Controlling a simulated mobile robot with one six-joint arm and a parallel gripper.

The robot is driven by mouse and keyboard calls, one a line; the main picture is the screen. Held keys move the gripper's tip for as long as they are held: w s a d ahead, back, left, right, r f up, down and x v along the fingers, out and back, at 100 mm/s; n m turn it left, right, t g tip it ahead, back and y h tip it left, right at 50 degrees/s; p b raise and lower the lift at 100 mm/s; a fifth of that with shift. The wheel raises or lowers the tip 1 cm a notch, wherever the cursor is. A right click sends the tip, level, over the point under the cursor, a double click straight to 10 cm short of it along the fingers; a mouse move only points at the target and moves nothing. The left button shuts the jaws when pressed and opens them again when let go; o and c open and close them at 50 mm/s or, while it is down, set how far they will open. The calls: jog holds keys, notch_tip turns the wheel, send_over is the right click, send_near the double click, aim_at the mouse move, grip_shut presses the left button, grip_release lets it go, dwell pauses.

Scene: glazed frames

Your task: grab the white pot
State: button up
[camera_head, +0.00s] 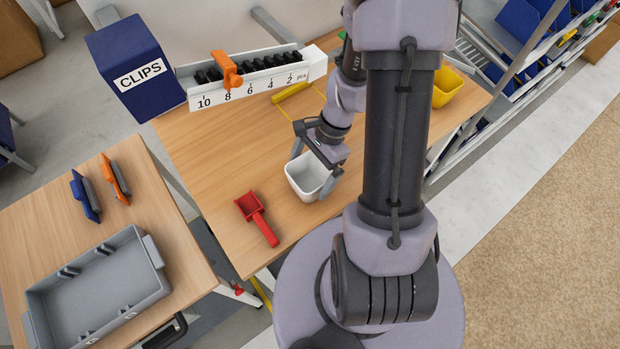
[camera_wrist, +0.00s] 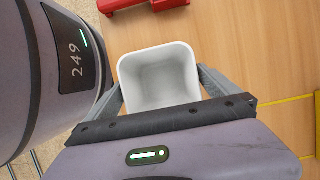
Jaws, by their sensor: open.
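The white pot (camera_head: 304,178) stands upright on the wooden table, near its front edge. It is square with rounded corners and looks empty in the wrist view (camera_wrist: 158,78). My gripper (camera_head: 315,163) is open at the pot. In the wrist view its two fingers (camera_wrist: 160,92) lie on either side of the pot, left and right. I cannot tell whether the fingers touch the walls. The lower part of the pot is hidden by the gripper body in the wrist view.
A red scoop (camera_head: 256,216) lies left of the pot. A yellow container (camera_head: 447,88) stands at the right behind my arm. A blue CLIPS box (camera_head: 134,68) and a white numbered rack (camera_head: 250,78) stand at the back. A grey tray (camera_head: 98,290) sits on the left table.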

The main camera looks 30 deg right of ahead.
jog(key=c, duration=1.2)
